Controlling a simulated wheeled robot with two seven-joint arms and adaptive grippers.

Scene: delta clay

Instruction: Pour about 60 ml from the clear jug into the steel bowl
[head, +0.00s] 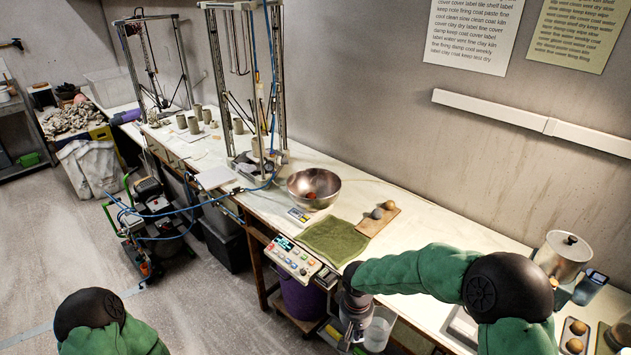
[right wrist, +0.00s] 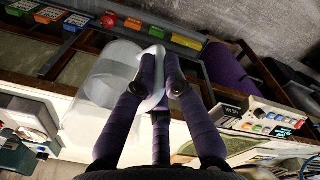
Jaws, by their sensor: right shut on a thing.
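The steel bowl (head: 325,185) stands on the long workbench in the head view, with a small reddish-brown thing inside. My right gripper (head: 352,325) is in front of the bench edge, lower and nearer than the bowl. It is shut on the handle of the clear jug (head: 379,334). In the right wrist view the purple fingers of the gripper (right wrist: 153,82) close around the pale handle, and the jug (right wrist: 100,85) shows to the left of them. The jug's fill level is not clear. My left gripper is out of view.
A green cloth (head: 334,239) and a board with two clay balls (head: 380,218) lie near the bowl. A control panel (head: 292,259) sits at the bench's front edge. A tall printer frame (head: 281,90) stands behind left of the bowl.

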